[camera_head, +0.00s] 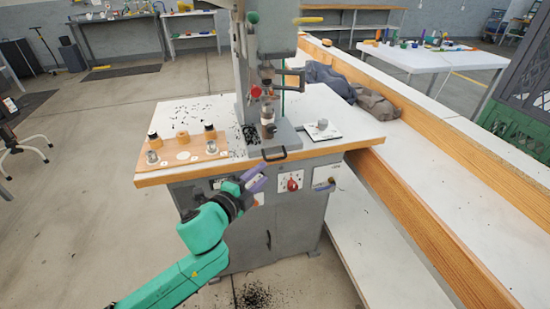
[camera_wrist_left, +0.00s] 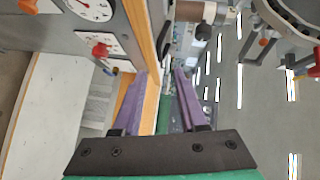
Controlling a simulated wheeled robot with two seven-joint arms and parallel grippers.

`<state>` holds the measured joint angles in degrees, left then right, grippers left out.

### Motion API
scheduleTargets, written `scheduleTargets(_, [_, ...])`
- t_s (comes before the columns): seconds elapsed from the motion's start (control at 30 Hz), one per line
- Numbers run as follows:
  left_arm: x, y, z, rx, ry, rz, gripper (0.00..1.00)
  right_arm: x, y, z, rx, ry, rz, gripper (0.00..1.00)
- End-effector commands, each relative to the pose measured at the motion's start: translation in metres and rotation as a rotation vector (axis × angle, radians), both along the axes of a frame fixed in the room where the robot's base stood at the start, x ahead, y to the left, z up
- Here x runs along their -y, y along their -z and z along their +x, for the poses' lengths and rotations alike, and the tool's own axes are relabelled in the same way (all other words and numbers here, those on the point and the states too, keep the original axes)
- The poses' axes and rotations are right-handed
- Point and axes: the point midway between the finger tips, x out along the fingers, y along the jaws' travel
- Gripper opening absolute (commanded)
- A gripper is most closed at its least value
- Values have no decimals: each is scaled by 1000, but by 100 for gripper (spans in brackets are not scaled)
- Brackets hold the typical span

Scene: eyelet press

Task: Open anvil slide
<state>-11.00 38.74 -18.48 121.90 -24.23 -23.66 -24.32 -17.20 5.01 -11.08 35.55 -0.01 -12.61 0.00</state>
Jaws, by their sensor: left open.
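The grey eyelet press (camera_head: 243,80) stands on a white-topped bench with a wooden edge. Its anvil slide (camera_head: 280,137) is a grey block under the press head, with a black handle (camera_head: 274,154) at the bench's front edge. My left gripper (camera_head: 262,173) has purple fingers and is just below and left of the handle, apart from it. In the left wrist view its fingers (camera_wrist_left: 161,75) are spread and empty, with the bench's wooden edge showing between them. A dark shape ahead of the fingers may be the handle; I cannot tell. My right gripper does not show.
A wooden board (camera_head: 182,154) with knobs and cups lies on the bench's left. A small white plate (camera_head: 322,131) is at the right. A red knob (camera_head: 292,185) sits on the cabinet front below. A long low counter (camera_head: 400,200) runs along the right.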

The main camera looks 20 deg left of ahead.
Motion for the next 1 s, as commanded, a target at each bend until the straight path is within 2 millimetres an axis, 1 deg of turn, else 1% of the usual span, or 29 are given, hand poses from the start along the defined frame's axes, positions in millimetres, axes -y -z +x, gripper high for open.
scheduleTargets(0.03, [2, -2, 12, 4, -1, -2, 42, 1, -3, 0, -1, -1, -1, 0])
scheduleTargets(0.07, [5, -1, 19, 4, 0, -1, 42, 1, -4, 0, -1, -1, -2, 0])
scheduleTargets(0.2, [13, 5, 54, 3, -1, -4, 42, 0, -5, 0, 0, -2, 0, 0])
scheduleTargets(0.3, [18, 9, 76, 3, 0, -3, 42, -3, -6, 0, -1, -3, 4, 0])
scheduleTargets(0.4, [21, 13, 91, 0, -1, -3, 42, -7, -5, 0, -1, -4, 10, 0])
scheduleTargets(0.53, [24, 15, 99, 0, 1, -2, 42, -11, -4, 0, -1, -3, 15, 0])
scheduleTargets(0.73, [24, 15, 99, -1, 1, -2, 42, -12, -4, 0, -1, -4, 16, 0])
scheduleTargets(0.77, [24, 15, 99, -1, 1, -2, 31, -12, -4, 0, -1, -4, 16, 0])
scheduleTargets(0.8, [24, 15, 98, -1, 1, -2, 15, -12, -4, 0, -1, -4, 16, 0])
scheduleTargets(0.83, [24, 15, 98, -1, 1, -2, 4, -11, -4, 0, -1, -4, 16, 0])
scheduleTargets(0.87, [24, 16, 98, -2, 1, -2, 0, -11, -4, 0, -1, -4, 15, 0])
scheduleTargets(1.0, [24, 17, 98, -5, 0, -2, 0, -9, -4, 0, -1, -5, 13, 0])
